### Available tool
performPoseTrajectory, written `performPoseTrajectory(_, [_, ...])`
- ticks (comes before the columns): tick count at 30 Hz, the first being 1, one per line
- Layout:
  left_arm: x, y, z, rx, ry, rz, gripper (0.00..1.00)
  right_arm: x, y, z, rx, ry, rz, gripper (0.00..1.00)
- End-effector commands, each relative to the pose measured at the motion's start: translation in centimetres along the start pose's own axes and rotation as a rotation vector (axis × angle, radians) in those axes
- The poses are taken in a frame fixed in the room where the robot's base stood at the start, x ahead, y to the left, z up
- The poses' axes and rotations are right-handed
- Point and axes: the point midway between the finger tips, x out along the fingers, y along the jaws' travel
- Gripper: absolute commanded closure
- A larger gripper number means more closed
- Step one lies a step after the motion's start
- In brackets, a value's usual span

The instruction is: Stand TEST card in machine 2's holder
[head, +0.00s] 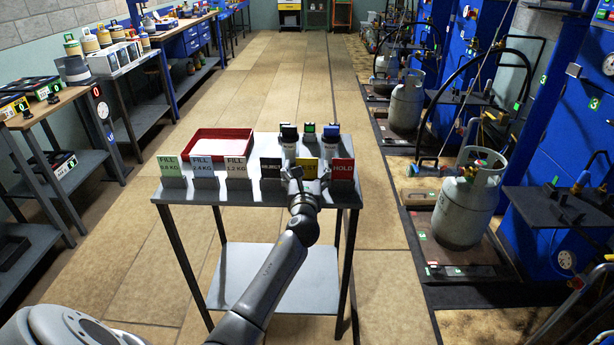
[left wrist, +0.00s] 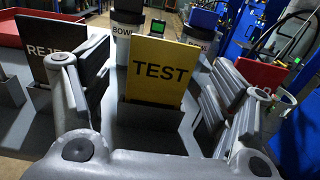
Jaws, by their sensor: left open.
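The yellow TEST card (head: 307,164) stands upright in a small grey holder on the grey cart, between the dark REJECT card (head: 270,168) and the red HOLD card (head: 343,169). My left gripper (head: 305,184) is open just in front of it, partly covering it in the head view. In the left wrist view the TEST card (left wrist: 162,72) is framed between the two spread fingers, with a gap visible on each side. Machine 2's holder cannot be made out. My right gripper is not in view.
Three FILL cards (head: 203,167) stand left on the cart (head: 255,195), before a red tray (head: 193,135). Bowl containers stand behind the TEST card. Gas cylinders (head: 466,205) on scales and blue machines line the right. Benches line the left; the floor aisle (head: 280,70) beyond is clear.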

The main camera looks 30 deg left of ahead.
Motion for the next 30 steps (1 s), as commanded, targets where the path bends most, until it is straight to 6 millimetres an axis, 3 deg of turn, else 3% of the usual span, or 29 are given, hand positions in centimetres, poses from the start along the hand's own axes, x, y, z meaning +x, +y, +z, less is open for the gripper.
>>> performPoseTrajectory(6, [2.3, -0.1, -0.1, -0.001, -0.001, 0.000, 0.20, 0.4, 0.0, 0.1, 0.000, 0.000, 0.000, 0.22])
performPoseTrajectory(15, [2.6, -0.1, -0.1, -0.001, 0.000, 0.000, 0.21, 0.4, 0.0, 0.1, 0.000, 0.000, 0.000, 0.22])
performPoseTrajectory(25, [2.5, -0.1, -0.1, -0.001, 0.001, -0.001, 0.63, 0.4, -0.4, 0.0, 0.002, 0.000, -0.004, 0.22])
performPoseTrajectory(30, [2.5, -0.1, -0.1, -0.001, 0.000, -0.001, 0.68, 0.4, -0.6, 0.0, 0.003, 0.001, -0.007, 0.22])
